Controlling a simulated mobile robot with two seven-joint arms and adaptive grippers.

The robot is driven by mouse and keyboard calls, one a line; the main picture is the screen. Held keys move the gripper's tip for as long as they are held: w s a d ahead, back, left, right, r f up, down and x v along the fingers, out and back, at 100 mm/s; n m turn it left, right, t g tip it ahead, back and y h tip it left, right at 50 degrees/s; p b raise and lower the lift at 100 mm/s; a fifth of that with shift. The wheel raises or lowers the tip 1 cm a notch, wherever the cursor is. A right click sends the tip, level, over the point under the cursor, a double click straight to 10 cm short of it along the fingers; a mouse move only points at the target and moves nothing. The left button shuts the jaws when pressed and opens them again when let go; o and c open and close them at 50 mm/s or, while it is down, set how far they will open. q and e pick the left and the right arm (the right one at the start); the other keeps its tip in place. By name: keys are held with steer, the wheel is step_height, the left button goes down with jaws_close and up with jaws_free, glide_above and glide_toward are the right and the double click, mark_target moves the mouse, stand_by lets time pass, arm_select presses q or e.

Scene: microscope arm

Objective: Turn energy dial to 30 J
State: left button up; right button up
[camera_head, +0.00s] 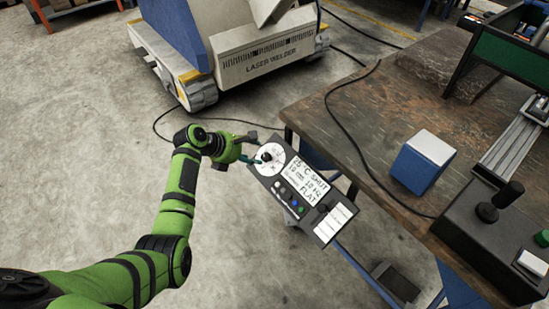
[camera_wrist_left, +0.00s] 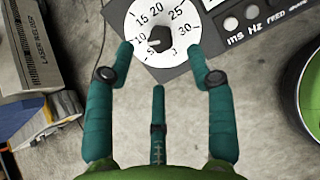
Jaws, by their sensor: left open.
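The energy dial (camera_head: 270,158) is a white disc with a dark knob on the upper left of a grey control panel (camera_head: 316,211). In the left wrist view the dial (camera_wrist_left: 165,20) shows numbers from 5 to 30. Its black knob (camera_wrist_left: 160,39) points left, near the 5 and 10; the exact reading is unclear. My left gripper (camera_head: 250,150) is at the dial. Contact with the dial face is unclear. My right gripper is not in view.
The panel has a display, several buttons and white labels, and hangs beside a worn table (camera_head: 355,110). A blue and white box (camera_head: 422,162) and a black joystick box (camera_head: 490,235) stand on the table. A laser welder (camera_head: 262,62) stands behind. Floor at left is clear.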

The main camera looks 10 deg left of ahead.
mark_target(265, 156)
arm_select(q)
steer(key=shift+b+x, duration=1.05)
steer(key=shift+x, duration=2.35)
steer(key=shift+c, duration=0.4)
jaws_close()
